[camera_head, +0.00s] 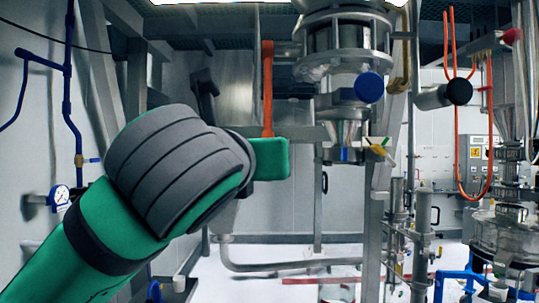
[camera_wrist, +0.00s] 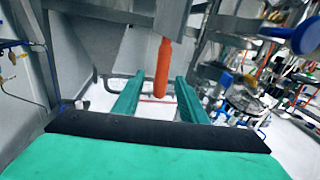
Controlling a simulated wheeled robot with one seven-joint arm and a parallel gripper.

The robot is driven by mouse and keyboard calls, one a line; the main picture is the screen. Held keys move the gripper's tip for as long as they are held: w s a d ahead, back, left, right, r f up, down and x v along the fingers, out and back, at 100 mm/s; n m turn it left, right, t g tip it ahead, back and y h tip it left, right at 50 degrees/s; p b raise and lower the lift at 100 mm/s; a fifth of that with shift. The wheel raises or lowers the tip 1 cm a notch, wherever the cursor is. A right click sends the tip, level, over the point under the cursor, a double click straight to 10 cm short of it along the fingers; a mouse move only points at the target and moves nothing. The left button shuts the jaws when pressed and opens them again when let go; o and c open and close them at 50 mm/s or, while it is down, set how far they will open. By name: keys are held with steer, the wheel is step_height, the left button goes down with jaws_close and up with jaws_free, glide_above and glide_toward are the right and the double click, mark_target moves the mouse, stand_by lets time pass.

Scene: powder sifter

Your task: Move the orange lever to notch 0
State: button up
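The orange lever (camera_head: 267,85) hangs down as an upright bar left of the sifter's steel body in the head view. Its lower end meets the top edge of my green gripper (camera_head: 270,158) there. In the wrist view the orange lever (camera_wrist: 164,60) comes down from the top and its rounded end lies between the two green fingers of my gripper (camera_wrist: 160,80). The fingers are apart, with a gap showing on each side of the lever, so the gripper is open. I cannot make out notch marks or a 0. My wrist hides part of the area behind it.
A grey horizontal beam (camera_head: 300,133) runs behind the lever. The sifter's steel body (camera_head: 345,40) with a round blue knob (camera_head: 370,87) stands just to the right. A grey upright post (camera_head: 375,230) is further right. The white floor below the gripper looks fairly open.

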steer(key=w+d, duration=0.2)
steer(key=w, duration=0.8)
steer(key=shift+d, duration=0.2)
steer(key=shift+w, duration=0.1)
steer(key=shift+c, duration=0.6)
jaws_close()
steer(key=shift+a, duration=0.1)
